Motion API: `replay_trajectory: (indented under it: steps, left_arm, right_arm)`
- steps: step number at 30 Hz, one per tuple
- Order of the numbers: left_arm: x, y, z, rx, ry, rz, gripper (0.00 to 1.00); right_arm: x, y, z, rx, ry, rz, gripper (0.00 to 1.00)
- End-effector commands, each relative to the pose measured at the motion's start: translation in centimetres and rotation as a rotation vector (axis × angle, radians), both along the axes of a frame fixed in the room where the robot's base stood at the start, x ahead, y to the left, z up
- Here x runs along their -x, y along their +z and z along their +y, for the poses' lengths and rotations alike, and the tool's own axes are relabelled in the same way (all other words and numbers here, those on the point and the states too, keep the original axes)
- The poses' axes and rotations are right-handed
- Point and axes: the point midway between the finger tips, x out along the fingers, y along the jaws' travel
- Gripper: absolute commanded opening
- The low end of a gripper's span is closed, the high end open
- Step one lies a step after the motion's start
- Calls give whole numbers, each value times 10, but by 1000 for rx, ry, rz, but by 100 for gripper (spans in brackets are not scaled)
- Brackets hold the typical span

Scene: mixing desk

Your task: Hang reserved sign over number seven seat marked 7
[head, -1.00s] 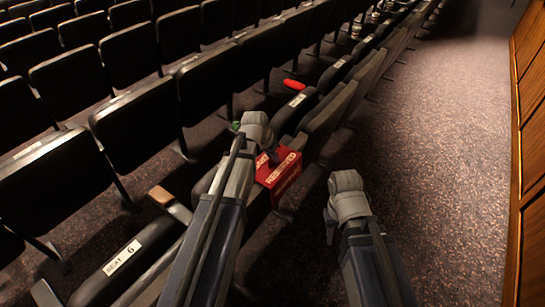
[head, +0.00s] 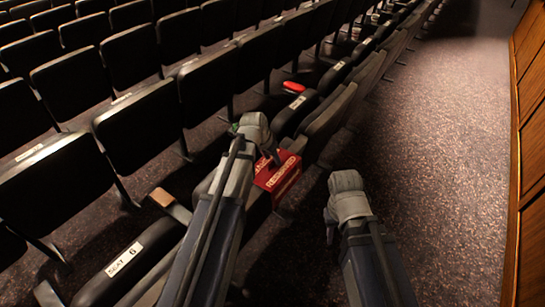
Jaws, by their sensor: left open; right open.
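The red reserved sign (head: 277,177) sits over a seat in the near row, just right of my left gripper. Its front face reads RESERVED. My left gripper (head: 262,150) is open beside and partly in front of the sign; I cannot tell whether it touches it. My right gripper (head: 332,215) is open and empty above the carpet, to the right of the sign. The seat marked SEAT 6 (head: 124,258) is at the lower left. The number of the seat under the sign is hidden by my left arm and the sign.
Rows of dark folding seats (head: 130,130) fill the left. A red item (head: 293,88) lies farther along the near row, close to a white-labelled seat (head: 297,102). The carpeted aisle (head: 440,150) on the right is free. A wooden wall (head: 530,130) bounds the right side.

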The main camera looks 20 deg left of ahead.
Motion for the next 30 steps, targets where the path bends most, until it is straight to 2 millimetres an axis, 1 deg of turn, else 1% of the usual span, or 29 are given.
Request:
replay_trajectory:
  steps: [1, 9, 12, 16, 24, 26, 27, 29, 30]
  left_arm:
    - [3, 11, 1, 0, 1, 0, 45]
    - [17, 47, 5, 0, 1, 0, 45]
    - [21, 55, 7, 0, 0, 0, 45]
    - [23, 59, 8, 0, 0, 0, 45]
    - [23, 58, 7, 0, -1, 1, 45]
    - [28, 57, 1, 0, -4, 13, 45]
    - [35, 56, -8, -3, -8, 28, 45]
    - [53, 53, -27, -11, -16, 66, 45]
    - [69, 50, -43, -20, -20, 101, 45]
  right_arm:
    - [0, 11, 0, 0, 0, 0, 42]
    - [0, 47, 0, 0, 0, 0, 42]
    - [0, 55, 0, 0, 0, 0, 42]
    - [0, 59, 0, 0, 0, 0, 42]
    - [0, 58, 0, 0, 0, 0, 42]
    - [0, 58, 0, 0, 0, 0, 42]
    - [0, 58, 0, 0, 0, 0, 42]
    - [0, 58, 0, 0, 0, 0, 42]
    - [0, 58, 0, 0, 0, 0, 42]
